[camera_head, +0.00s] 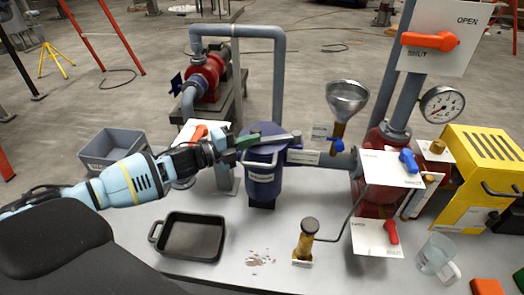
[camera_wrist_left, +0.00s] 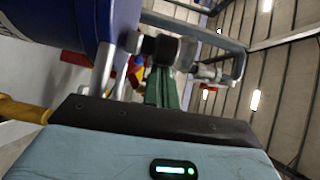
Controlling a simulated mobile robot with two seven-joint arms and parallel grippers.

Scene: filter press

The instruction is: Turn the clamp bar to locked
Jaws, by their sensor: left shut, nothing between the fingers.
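The blue filter vessel (camera_head: 264,182) stands on the table in the head view. A grey clamp bar (camera_head: 275,139) lies across its lid, its left end close to my left gripper. My left gripper (camera_head: 241,142), with green fingers, is shut and empty at the left of the lid. Whether it touches the bar is hard to tell. In the left wrist view the green fingers (camera_wrist_left: 163,90) are together, below a dark and grey rod end (camera_wrist_left: 168,50). The blue vessel wall (camera_wrist_left: 60,22) fills the upper left there. My right gripper is not in view.
A black tray (camera_head: 190,237) and a grey crate (camera_head: 112,147) lie near my left arm. A funnel (camera_head: 347,97), a brass-coloured hand pump (camera_head: 306,241) and a red vessel with valve panels stand to the right. A yellow unit (camera_head: 478,170) is at far right.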

